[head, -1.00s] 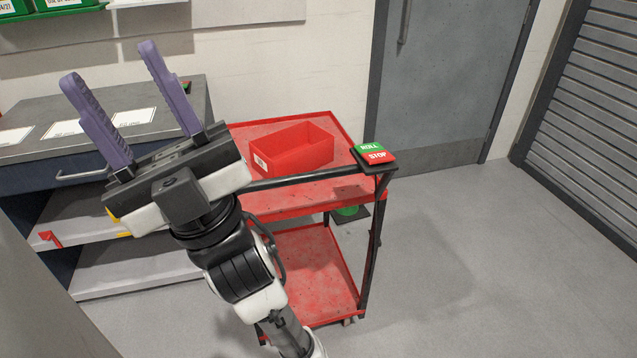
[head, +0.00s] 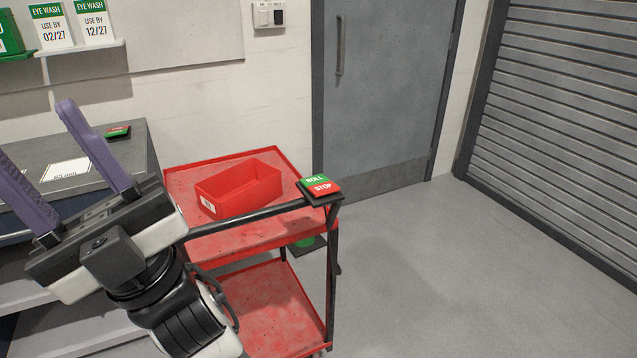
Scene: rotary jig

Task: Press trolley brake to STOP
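The red trolley (head: 287,233) stands in the middle, with two shelves and a black push handle (head: 248,217) on its near side. The brake switch (head: 319,188) sits at the handle's right end. It has a green ROLL half (head: 314,180) at the back and a red STOP half (head: 323,188) at the front. I cannot tell which half is pressed down. My gripper (head: 36,140) is at the left, apart from the trolley. Its two purple fingers are wide apart, with nothing between them.
An open red bin (head: 240,188) lies on the trolley's top shelf. A grey workbench (head: 133,149) with a small red and green switch (head: 118,132) stands behind my gripper. A grey door (head: 385,90) and a roller shutter (head: 560,120) are behind. The floor (head: 430,270) right of the trolley is clear.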

